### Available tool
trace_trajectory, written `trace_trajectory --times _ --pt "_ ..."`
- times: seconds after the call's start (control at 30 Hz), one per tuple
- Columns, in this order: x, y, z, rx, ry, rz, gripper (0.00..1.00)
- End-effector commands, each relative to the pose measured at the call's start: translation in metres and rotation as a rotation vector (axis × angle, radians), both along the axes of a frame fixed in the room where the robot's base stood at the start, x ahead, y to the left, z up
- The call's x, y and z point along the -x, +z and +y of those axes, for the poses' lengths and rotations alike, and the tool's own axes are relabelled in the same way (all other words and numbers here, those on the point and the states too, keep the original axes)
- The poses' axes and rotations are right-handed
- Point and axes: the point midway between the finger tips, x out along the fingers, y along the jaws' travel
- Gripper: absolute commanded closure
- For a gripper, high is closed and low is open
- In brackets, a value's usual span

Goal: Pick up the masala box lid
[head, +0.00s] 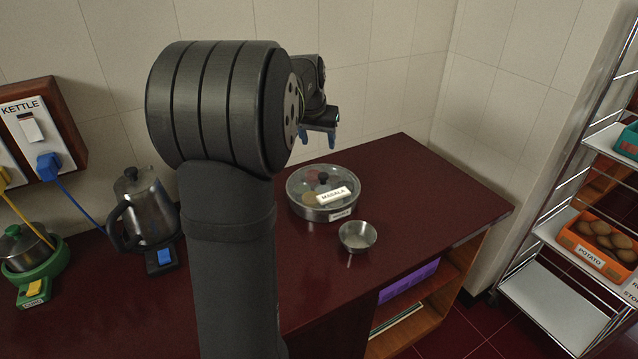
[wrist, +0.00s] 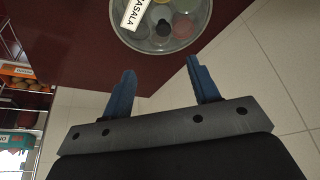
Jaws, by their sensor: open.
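The masala box (head: 311,208) is a round steel tin on the dark red counter. Its clear lid (head: 298,181) is on it, with a dark knob and a white MASALA label; coloured spices show through. In the wrist view part of the lid (wrist: 186,38) is at the top edge, beyond the fingertips. My gripper (head: 317,136) is above and behind the box, apart from it. In the wrist view my gripper (wrist: 162,75) has its two blue fingers spread, with nothing between them.
A small steel bowl (head: 358,236) stands just in front of the box. A kettle (head: 149,207) and a green-based pot (head: 27,252) are at the left. The tiled wall (head: 385,100) is close behind. The counter (head: 440,205) is clear to the right.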

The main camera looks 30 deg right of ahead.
Motion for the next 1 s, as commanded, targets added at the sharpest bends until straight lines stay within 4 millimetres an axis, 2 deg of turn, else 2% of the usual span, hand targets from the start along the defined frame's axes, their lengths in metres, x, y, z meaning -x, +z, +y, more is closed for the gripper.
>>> trace_trajectory --times 0.5,0.77,1.0 --pt "-0.026 -0.094 -0.028 -0.001 0.001 0.003 0.45" --pt "-0.033 -0.112 -0.033 0.0 0.001 0.001 0.45" --pt "-0.046 -0.141 -0.039 -0.002 0.002 0.003 0.45"
